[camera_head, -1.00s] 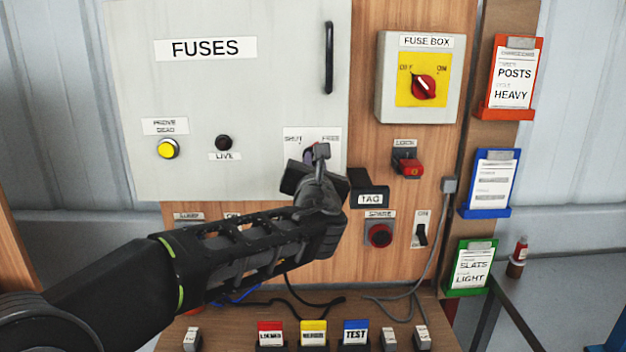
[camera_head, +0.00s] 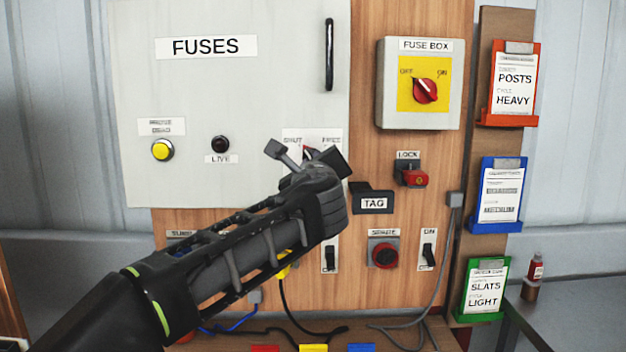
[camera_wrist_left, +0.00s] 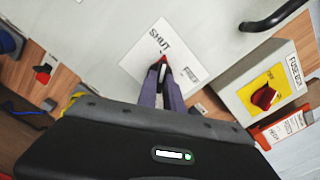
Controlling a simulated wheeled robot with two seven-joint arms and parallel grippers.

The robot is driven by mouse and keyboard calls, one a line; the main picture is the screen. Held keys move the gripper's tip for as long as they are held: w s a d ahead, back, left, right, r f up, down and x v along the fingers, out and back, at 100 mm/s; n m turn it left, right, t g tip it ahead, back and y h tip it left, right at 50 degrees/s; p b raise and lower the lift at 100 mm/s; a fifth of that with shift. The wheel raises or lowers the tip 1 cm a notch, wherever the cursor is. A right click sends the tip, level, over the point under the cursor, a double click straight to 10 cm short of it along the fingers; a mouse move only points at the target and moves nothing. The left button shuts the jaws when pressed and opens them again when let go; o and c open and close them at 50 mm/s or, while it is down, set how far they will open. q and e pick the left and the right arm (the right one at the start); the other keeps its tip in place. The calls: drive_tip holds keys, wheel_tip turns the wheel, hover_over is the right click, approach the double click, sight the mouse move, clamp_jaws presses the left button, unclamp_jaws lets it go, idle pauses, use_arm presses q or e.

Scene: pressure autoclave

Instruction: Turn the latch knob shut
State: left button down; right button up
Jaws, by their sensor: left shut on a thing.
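The latch knob (camera_wrist_left: 162,62) sits on a white plate (camera_wrist_left: 182,65) marked SHUT and FREE, on the grey FUSES door (camera_head: 180,95). Only a dark bit with a red tip shows in the left wrist view; the fingers hide the rest. My left gripper (camera_head: 307,153) is at the plate, its fingers closed together on the knob. In the left wrist view the fingers (camera_wrist_left: 160,72) reach to the middle of the plate. The red tip points toward the SHUT lettering, but its exact angle is hard to tell. My right gripper does not show.
A black door handle (camera_head: 329,55) is above the plate. To the right are the fuse box (camera_head: 385,85) with a red rotary switch, a red lock (camera_head: 411,175) and a black TAG holder (camera_head: 373,198). Switches and cables lie below the arm.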

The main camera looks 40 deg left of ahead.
use_arm(q)
drive_tip(key=shift+n+b, duration=0.85)
drive_tip(key=shift+n, duration=0.25)
drive_tip(key=c, duration=1.5)
unclamp_jaws()
drive_tip(key=b+v, duration=0.1)
drive_tip(key=v, duration=0.6)
drive_tip(key=shift+s+d, duration=0.25)
drive_tip(key=shift+s, duration=0.05)
